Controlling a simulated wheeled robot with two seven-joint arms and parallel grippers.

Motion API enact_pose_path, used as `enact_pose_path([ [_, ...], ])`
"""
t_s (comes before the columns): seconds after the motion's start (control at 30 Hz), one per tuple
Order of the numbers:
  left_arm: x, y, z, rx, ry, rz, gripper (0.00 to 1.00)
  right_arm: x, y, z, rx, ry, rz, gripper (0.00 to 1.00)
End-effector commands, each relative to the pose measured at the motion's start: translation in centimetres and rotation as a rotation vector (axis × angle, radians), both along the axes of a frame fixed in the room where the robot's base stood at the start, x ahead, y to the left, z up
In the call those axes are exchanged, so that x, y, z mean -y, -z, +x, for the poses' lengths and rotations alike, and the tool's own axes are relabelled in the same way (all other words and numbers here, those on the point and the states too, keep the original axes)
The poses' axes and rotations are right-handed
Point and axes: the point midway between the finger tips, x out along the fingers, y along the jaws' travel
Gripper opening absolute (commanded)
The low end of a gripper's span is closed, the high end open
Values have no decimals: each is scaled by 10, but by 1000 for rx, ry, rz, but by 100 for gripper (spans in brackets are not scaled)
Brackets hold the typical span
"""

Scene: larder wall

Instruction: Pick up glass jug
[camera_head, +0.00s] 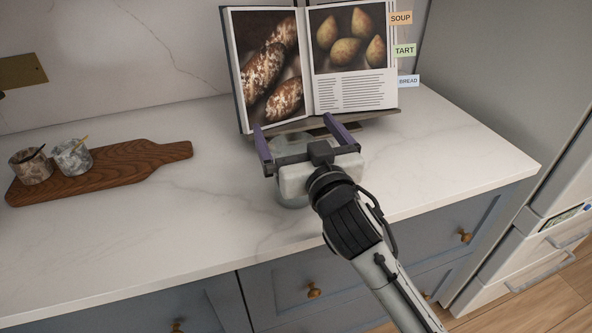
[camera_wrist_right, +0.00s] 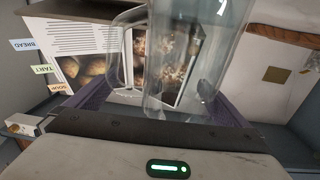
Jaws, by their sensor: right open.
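The clear glass jug (camera_head: 292,202) stands on the counter in front of the open cookbook. In the head view it is mostly hidden behind my right gripper (camera_head: 294,127); a little glass shows between the fingers and below the gripper body. In the right wrist view the jug (camera_wrist_right: 188,75) is large, with its handle (camera_wrist_right: 122,48) on the left. My right gripper (camera_wrist_right: 158,95) is open, with its purple fingers to either side of the jug's lower part in that view. I cannot tell whether either finger touches the glass. My left gripper is not in view.
The open cookbook (camera_head: 348,60) with side tabs leans on a stand (camera_head: 378,121) behind the jug. A wooden board (camera_head: 125,165) with two small marble pots (camera_head: 72,157) lies at the left. The counter between board and jug is clear. Drawers are below the front edge.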

Motion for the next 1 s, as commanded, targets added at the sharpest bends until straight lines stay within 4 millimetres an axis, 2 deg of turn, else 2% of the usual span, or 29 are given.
enact_pose_path([
  [0.07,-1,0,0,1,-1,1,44,0,0,0,0,0,0,98],
  [0.47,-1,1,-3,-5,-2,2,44,0,2,-1,-4,-1,1,31],
  [0.5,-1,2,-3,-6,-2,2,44,0,-1,-1,0,-2,3,28],
  [0.83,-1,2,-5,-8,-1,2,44,-1,0,-1,-4,-2,4,28],
  [1.0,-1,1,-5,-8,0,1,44,-1,-9,-1,-1,-2,4,28],
])
